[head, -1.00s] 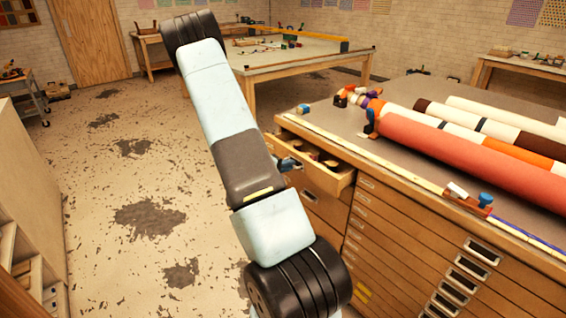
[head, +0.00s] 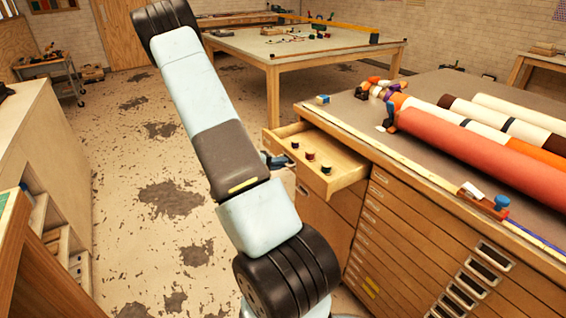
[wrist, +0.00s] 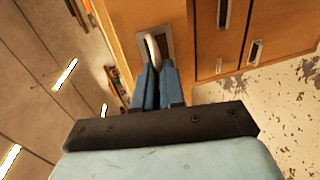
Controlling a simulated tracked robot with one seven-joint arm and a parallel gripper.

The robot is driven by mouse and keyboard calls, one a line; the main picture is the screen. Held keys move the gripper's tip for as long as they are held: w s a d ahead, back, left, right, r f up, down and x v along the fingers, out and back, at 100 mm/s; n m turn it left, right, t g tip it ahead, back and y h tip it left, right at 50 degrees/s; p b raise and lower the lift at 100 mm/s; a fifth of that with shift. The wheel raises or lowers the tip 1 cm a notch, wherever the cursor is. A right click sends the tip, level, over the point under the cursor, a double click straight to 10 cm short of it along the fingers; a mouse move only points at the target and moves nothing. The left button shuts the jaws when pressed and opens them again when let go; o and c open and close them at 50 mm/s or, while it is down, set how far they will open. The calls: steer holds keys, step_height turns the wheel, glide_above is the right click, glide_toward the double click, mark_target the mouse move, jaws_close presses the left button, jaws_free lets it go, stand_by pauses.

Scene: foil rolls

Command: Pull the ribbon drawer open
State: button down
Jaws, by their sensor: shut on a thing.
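The ribbon drawer (head: 345,172) is a pale wooden drawer at the top of the near cabinet's end. It stands well out from the cabinet, with a few small spools (head: 309,156) on its floor. My gripper (head: 277,161) is at the drawer's front, partly hidden by my arm in the head view. In the wrist view, my gripper's blue fingers (wrist: 152,86) are closed on the pale handle (wrist: 152,50), which sits on a grey plate on the wooden drawer front (wrist: 122,14).
The cabinet (head: 400,235) has many shallow drawers, and large rolls (head: 480,150) lie on its top. A second table (head: 300,48) stands behind. A pale wooden unit (head: 45,140) is at left. Stained floor (head: 170,200) between is clear.

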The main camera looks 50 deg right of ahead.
steer(key=c, duration=1.2)
jaws_free()
steer(key=shift+s+f, duration=0.1)
steer(key=shift+f, duration=0.05)
steer(key=shift+c, duration=0.2)
steer(key=v, duration=1.3)
steer(key=shift+a, duration=0.35)
steer(key=s+a+r+n+t+y, duration=0.1)
steer(key=s+a+r+t+y, duration=0.2)
steer(key=s+a+r+y, duration=0.2)
steer(key=s+a+r+t+y, duration=0.3)
steer(key=s+a+r+y, duration=0.2)
steer(key=a+r, duration=0.6)
steer(key=s+a+r+n+t+y, duration=0.1)
steer(key=s+a+r+t+y, duration=0.2)
steer(key=r, duration=1.1)
steer(key=s+a+y, duration=0.2)
steer(key=s+a, duration=0.2)
steer(key=a, duration=0.1)
steer(key=shift+r+n, duration=0.3)
steer(key=shift+r, duration=0.1)
